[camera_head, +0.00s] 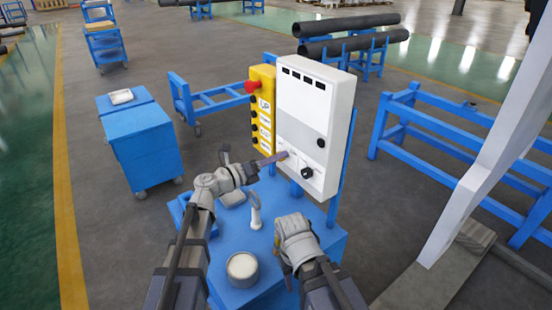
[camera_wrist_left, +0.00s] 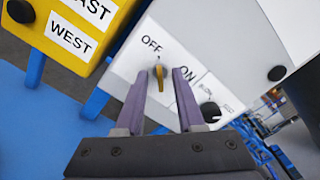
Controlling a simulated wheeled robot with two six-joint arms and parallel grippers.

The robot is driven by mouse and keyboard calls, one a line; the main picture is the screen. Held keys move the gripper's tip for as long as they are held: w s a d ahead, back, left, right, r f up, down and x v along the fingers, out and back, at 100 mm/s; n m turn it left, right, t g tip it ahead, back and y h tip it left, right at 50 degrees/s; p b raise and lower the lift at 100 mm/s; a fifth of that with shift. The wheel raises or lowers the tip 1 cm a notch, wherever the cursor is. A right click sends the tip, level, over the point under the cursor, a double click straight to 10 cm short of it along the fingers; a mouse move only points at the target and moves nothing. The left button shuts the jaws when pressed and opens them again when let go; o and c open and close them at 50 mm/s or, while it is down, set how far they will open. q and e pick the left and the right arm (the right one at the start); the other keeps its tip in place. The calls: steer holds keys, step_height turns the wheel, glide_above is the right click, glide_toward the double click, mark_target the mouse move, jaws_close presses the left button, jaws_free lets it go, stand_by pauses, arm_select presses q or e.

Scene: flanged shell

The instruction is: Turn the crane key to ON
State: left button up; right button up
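The white control box (camera_head: 306,105) stands upright on the blue stand. In the left wrist view, the small brass-coloured crane key (camera_wrist_left: 159,76) sits in its panel, beneath the OFF label (camera_wrist_left: 151,45) and to the left of the ON label (camera_wrist_left: 187,93). My left gripper (camera_wrist_left: 160,84) is open, with its two purple fingers on either side of the key and a gap visible on each side. In the head view, my left gripper (camera_head: 272,159) reaches the lower left of the box face. My right gripper (camera_head: 288,262) is lower, over the blue stand; its finger opening is unclear.
A yellow pendant (camera_head: 262,110) with a red button adjoins the box on the left. Black knobs (camera_head: 307,172) (camera_wrist_left: 210,111) are near the key. A round container (camera_head: 242,268) and a pale upright tool (camera_head: 255,212) stand on the blue top (camera_head: 268,290).

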arm_select(q)
steer(key=shift+c, duration=0.3)
jaws_close()
stand_by(0.3)
